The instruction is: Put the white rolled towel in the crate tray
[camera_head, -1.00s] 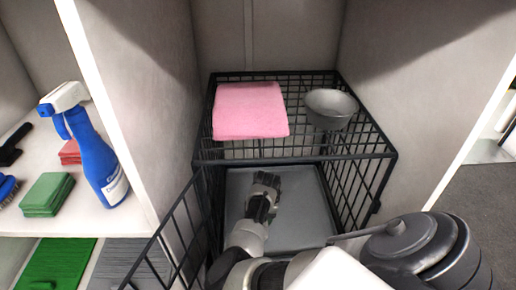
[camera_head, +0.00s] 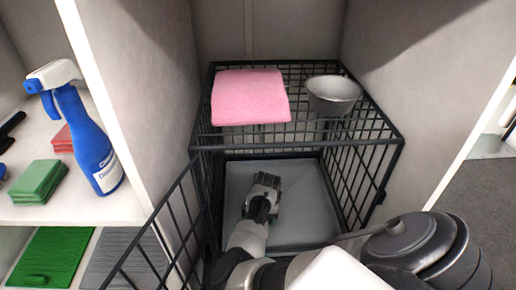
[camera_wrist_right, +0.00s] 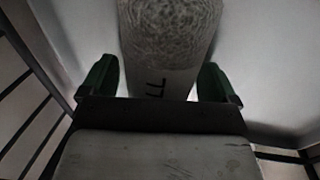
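The crate tray (camera_head: 300,215) is a grey pan on the floor of the black wire crate, whose door stands open to the left. My right gripper (camera_head: 265,190) reaches through the doorway and is low over the tray. In the right wrist view, a pale, textured roll with a dark mark, the white rolled towel (camera_wrist_right: 168,35), lies just beyond and between the green-padded fingers of my right gripper (camera_wrist_right: 158,82). The fingers are apart, with gaps beside the roll. The towel is not discernible in the head view, probably hidden by the gripper. My left gripper is out of view.
A pink folded towel (camera_head: 250,97) and a grey bowl (camera_head: 333,95) sit on the crate's wire top (camera_head: 300,136). The open wire door (camera_head: 160,235) stands left of my arm. A blue spray bottle (camera_head: 85,135) and green cloths (camera_head: 38,181) are on the left shelf.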

